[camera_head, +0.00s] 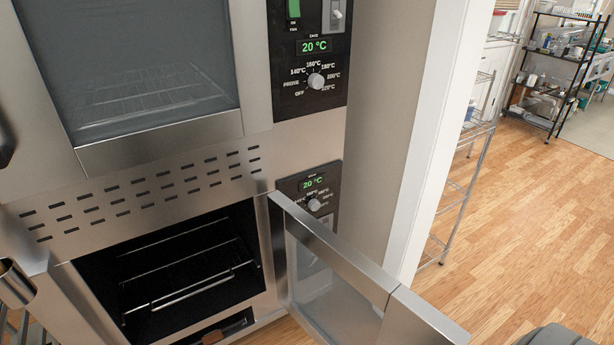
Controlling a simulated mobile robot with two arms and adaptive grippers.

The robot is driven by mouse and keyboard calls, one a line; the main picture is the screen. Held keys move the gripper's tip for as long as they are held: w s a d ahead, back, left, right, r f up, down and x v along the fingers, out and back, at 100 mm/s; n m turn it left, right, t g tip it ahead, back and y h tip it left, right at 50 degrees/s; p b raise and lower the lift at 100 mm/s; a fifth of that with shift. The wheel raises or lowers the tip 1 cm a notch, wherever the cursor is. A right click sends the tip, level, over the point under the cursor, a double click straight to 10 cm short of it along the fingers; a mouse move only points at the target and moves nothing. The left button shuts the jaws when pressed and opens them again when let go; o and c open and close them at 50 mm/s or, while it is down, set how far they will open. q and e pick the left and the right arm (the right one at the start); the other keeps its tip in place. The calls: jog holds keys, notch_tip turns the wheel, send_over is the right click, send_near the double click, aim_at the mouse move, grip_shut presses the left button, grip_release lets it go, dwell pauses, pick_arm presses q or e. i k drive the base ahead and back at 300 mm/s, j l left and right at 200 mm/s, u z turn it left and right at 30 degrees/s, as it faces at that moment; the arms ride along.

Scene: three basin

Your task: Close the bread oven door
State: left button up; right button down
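The bread oven is a steel unit with an upper and a lower chamber. The lower chamber (185,268) is open, dark inside, with wire racks (190,290). Its steel-framed glass door (335,250) stands swung wide open to the right, hinged beside the lower control panel (311,195). The door's free end runs toward me and its lower part leaves the picture at the bottom. The upper oven door (130,65) is shut. Neither of my grippers is in view.
A white wall edge (425,130) stands just right of the oven. A wire shelf (460,190) and a black rack (555,70) stand beyond it. The wooden floor (530,220) at right is mostly clear. A dark grey object (553,336) shows at the bottom right edge.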

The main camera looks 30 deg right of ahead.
aim_at(409, 320)
jog(key=k+l+u, duration=0.1)
jog(key=l, duration=0.3)
jog(key=k+l+u, duration=0.15)
jog(key=l, duration=0.2)
jog(key=k+l+u, duration=0.1)
jog(key=k+l, duration=0.15)
jog(key=k+l+u, duration=0.1)
jog(key=l, duration=0.3)
jog(key=k, duration=0.1)
